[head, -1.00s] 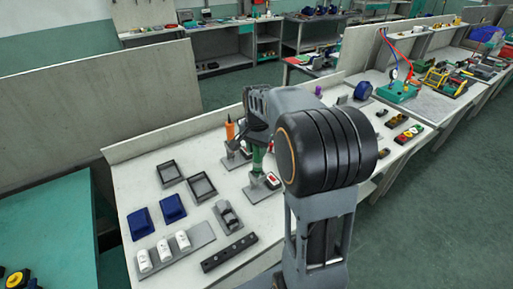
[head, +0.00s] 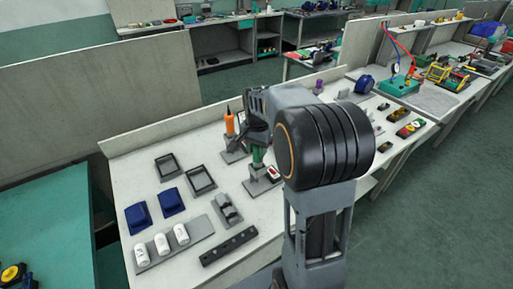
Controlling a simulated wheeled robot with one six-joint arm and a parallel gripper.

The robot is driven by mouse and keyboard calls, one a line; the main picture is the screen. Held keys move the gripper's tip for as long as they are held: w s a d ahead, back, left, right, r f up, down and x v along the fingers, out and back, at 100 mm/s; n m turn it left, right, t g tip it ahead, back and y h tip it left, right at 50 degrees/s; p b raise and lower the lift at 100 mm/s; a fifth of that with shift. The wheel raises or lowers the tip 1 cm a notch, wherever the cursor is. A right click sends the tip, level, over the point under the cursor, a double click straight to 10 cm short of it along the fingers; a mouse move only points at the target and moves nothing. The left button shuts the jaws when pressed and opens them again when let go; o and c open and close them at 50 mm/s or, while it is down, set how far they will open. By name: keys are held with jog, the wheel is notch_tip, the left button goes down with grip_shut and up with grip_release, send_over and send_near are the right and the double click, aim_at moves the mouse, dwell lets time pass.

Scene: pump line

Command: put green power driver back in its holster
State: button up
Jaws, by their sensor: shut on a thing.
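The green power driver (head: 257,156) is partly visible below my arm's wrist, upright above a grey stand. My gripper (head: 259,144) is shut on it, though the fingers are mostly hidden by my own arm. The grey holster stand (head: 259,187) is on the bench directly below the driver. The driver's lower end appears at or in the holster, but I cannot tell how far in it sits. An orange power driver (head: 229,122) stands upright in a similar grey stand just to the left and behind.
Two dark open trays (head: 200,180), two blue bins (head: 171,202), a rack with white bottles (head: 181,235) and a black bar with holes (head: 229,246) lie to the left and front. A low grey panel (head: 160,138) edges the bench's back.

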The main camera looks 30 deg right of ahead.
jog(key=shift+f, duration=0.2)
jog(key=o, duration=1.1)
jog(key=shift+c, duration=0.2)
jog(key=shift+r+p, duration=2.5)
jog(key=shift+r, duration=0.55)
notch_tip(320, 180, up, 14)
jog(key=shift+f, duration=0.15)
